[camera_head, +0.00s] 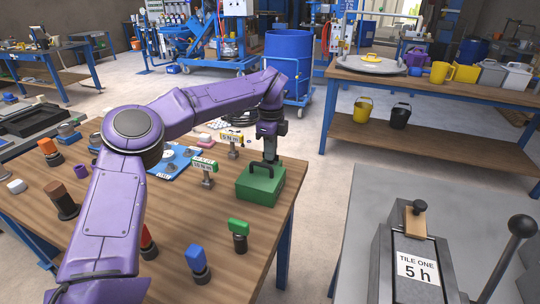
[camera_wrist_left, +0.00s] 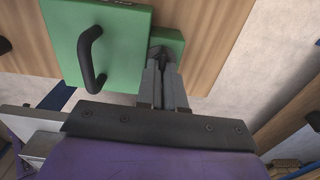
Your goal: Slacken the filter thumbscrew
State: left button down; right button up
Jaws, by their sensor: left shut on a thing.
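The filter is a green box (camera_head: 258,188) with a black handle, at the right edge of the wooden table. It also shows in the left wrist view (camera_wrist_left: 128,50), with its curved black handle (camera_wrist_left: 93,60) left of my fingers. My left gripper (camera_head: 270,158) points down at the box from above. In the left wrist view its fingers (camera_wrist_left: 161,62) are close together around a small dark rounded piece, seemingly the thumbscrew (camera_wrist_left: 158,48), beside a smaller green block. The fingers hide most of that piece, so its turn cannot be told. My right gripper is not in view.
Several capped pieces stand on the wooden table (camera_head: 215,265), including green-, blue- and orange-topped ones and labelled stands (camera_head: 205,168). Floor lies between.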

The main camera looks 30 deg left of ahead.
pick_arm(q)
jog(key=shift+n, duration=0.3)
jog(key=c, duration=1.3)
grip_release()
jog(key=shift+o, duration=0.2)
notch_tip(320, 180, up, 11)
jog(key=p, duration=0.1)
jog(key=shift+f, duration=0.2)
